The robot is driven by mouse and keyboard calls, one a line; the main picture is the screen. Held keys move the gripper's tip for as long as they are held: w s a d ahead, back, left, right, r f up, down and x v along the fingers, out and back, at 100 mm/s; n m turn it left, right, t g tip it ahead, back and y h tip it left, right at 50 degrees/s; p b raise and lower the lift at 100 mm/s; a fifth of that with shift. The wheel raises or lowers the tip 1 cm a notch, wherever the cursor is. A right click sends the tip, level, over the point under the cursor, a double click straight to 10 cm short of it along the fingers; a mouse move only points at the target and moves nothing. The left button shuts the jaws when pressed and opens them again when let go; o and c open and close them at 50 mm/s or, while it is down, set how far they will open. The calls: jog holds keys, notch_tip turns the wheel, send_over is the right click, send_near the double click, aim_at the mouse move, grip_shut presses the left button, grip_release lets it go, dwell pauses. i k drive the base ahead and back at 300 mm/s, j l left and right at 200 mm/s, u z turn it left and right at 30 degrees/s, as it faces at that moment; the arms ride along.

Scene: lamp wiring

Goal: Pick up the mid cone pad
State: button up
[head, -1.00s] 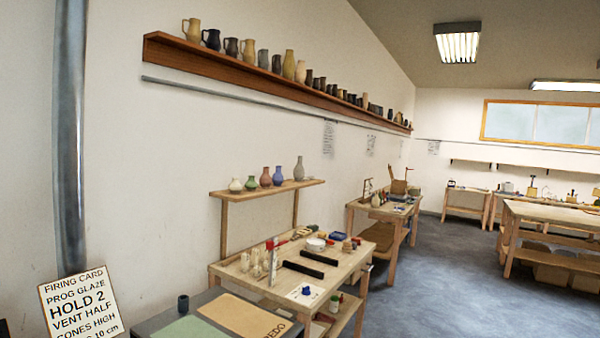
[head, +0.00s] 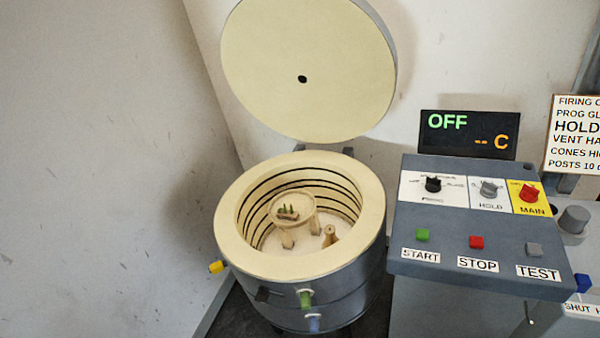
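A small brownish cone pad (head: 288,215) with a few green upright cones sits on a small round shelf (head: 308,216) inside the open kiln. It is the only cone pad I can make out, and I cannot tell from its looks whether it is the mid one. The shelf stands on short posts (head: 287,240) above the pale kiln floor. A separate tan post-like piece (head: 329,236) stands on the floor to the right of the shelf. My gripper is not in view.
The kiln (head: 365,235) has a thick cream rim, and its round lid (head: 310,65) is raised behind it. Coloured plugs stick out of its front and left side. A grey control panel (head: 480,250) with knobs and buttons stands at right; its display (head: 468,135) reads OFF.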

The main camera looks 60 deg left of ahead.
aim_at(291, 215)
jog(key=u, duration=1.55)
jog(key=i+j, duration=0.35)
jog(key=i, duration=0.15)
jog(key=i+j, duration=0.3)
jog(key=i, duration=0.25)
jog(key=i+j, duration=0.35)
jog(key=i, duration=0.15)
jog(key=i+j+z, duration=0.1)
jog(key=i+j, duration=0.2)
jog(key=i, duration=0.2)
